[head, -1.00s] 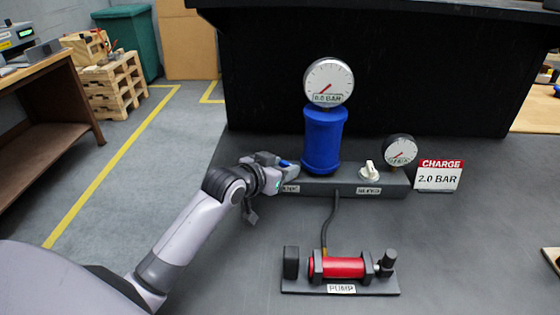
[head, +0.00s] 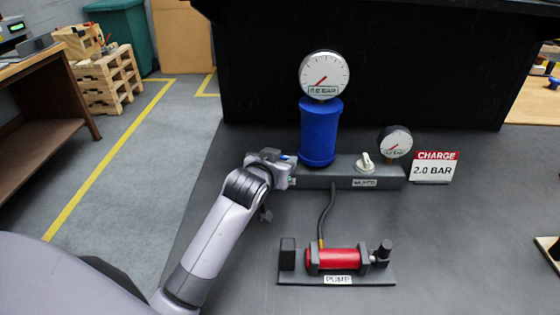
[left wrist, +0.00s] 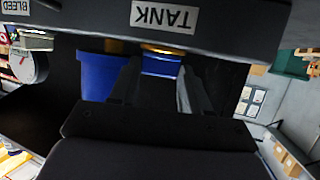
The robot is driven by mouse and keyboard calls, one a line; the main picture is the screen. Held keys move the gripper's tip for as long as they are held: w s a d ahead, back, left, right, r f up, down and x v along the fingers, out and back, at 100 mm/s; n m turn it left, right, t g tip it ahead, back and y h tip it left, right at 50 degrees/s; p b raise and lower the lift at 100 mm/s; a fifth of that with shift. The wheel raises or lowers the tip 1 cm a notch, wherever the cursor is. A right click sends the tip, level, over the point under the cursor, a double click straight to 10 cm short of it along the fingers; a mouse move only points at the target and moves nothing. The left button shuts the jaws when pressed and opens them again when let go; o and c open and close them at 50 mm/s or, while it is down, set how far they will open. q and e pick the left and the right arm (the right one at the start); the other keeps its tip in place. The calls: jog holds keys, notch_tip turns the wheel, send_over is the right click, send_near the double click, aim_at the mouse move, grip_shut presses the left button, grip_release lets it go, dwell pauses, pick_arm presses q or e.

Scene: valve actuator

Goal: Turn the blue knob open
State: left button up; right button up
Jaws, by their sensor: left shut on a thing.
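The blue knob (head: 289,157) shows as a small blue patch at the left end of the grey manifold (head: 320,179), mostly hidden by my left gripper (head: 284,168). In the left wrist view, my left gripper's two dark fingers (left wrist: 156,86) stand on either side of a blue part (left wrist: 163,65), which appears to be the knob, beside the upside-down TANK label (left wrist: 163,16). The gripper is shut on it. The knob's exact angle cannot be made out. My right gripper is not in view.
A blue tank (head: 319,132) with a round gauge (head: 324,75) stands behind the manifold. A white knob (head: 366,162) and a smaller gauge (head: 395,142) are to its right, beside a 2.0 BAR sign (head: 435,168). A red pump (head: 338,259) lies in front.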

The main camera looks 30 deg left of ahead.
pick_arm(q)
jog(key=o, duration=1.1)
jog(key=shift+c, duration=0.2)
jog(key=shift+s, duration=0.1)
jog(key=a+v, duration=0.1)
jog(key=v, duration=0.6)
jog(key=shift+d, duration=0.5)
